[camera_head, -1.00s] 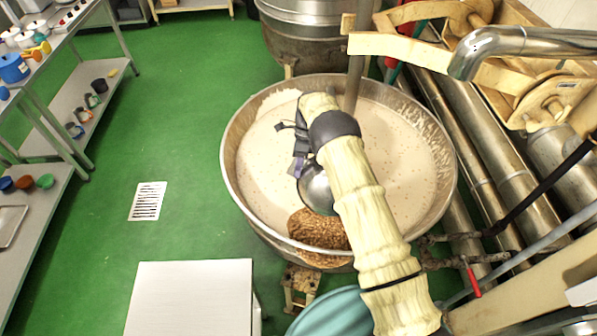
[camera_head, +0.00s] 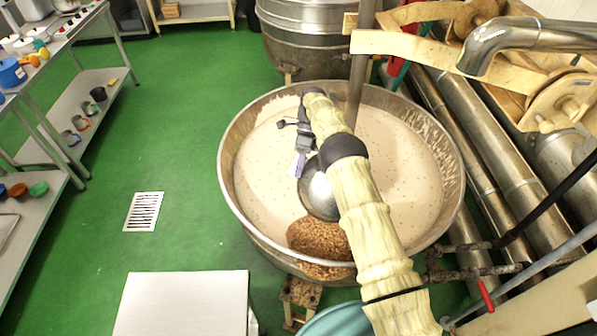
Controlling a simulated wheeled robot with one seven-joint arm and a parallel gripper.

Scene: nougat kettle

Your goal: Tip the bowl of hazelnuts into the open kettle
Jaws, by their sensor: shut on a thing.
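The open kettle (camera_head: 452,186) is a wide steel pan holding a pale, speckled mass. A heap of brown hazelnuts (camera_head: 318,238) lies at its near side, with some spread over the near rim. The steel bowl (camera_head: 317,192) is tilted above the kettle, its rounded side showing and partly hidden by my arm. My gripper (camera_head: 299,163) is shut on the bowl at its far left edge, over the pale mass. The inside of the bowl is hidden, so I cannot tell whether nuts are left in it.
A white table (camera_head: 185,300) stands at the near left, with a teal round thing (camera_head: 335,320) beside it. An upright post (camera_head: 356,90) stands in the kettle. Steel pipes (camera_head: 470,150) run along the right.

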